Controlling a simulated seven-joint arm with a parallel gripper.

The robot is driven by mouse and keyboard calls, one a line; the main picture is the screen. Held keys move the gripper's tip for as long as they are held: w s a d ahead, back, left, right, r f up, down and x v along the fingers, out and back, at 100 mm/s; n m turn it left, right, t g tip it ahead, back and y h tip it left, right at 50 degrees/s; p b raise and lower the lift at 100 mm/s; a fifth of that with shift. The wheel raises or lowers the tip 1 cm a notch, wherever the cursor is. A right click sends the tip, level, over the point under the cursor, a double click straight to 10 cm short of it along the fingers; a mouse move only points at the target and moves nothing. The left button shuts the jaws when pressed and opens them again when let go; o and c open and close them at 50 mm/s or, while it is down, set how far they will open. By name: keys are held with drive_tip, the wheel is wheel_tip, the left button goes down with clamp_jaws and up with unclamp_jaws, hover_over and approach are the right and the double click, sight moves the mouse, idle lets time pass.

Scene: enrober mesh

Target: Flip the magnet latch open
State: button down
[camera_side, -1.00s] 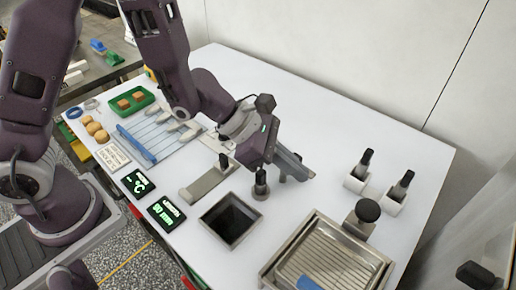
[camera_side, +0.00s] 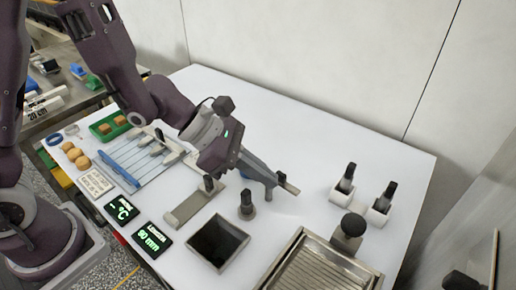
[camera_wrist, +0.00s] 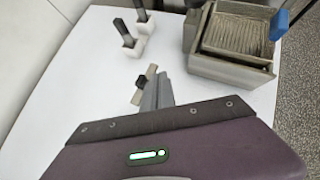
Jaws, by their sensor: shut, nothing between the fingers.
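My gripper (camera_side: 268,182) is shut and empty, its grey fingers angled down and to the right, low over the white table. The fingers also show in the wrist view (camera_wrist: 158,92). Right by the fingertips is a small light bar with a dark knob (camera_side: 283,178), which looks like the magnet latch. The wrist view shows this bar (camera_wrist: 138,97) and its black knob (camera_wrist: 152,70) just left of the fingers. The fingers partly hide it in the side view. I cannot tell whether they touch it.
White holders with black-handled tools (camera_side: 378,214) and a metal tray (camera_side: 293,243) are right. The table behind the gripper is clear.

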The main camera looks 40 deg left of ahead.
wheel_tip(320, 180, up, 7)
drive_tip(key=shift+s+a+r, duration=0.15)
drive_tip(key=shift+a+r, duration=0.05)
drive_tip(key=s+r+m, duration=0.8)
drive_tip(key=m, duration=0.4)
drive_tip(key=s+a+f+m+y, duration=0.1)
drive_tip(key=s+a+m+y, duration=0.3)
drive_tip(key=a, duration=0.4)
drive_tip(key=s+a+m+y, duration=0.4)
drive_tip(key=s+a+m, duration=0.3)
drive_tip(key=a+m, duration=0.1)
drive_tip(key=shift+a+f+t, duration=0.3)
drive_tip(key=shift+f+t, duration=0.05)
drive_tip(key=shift+t, duration=0.05)
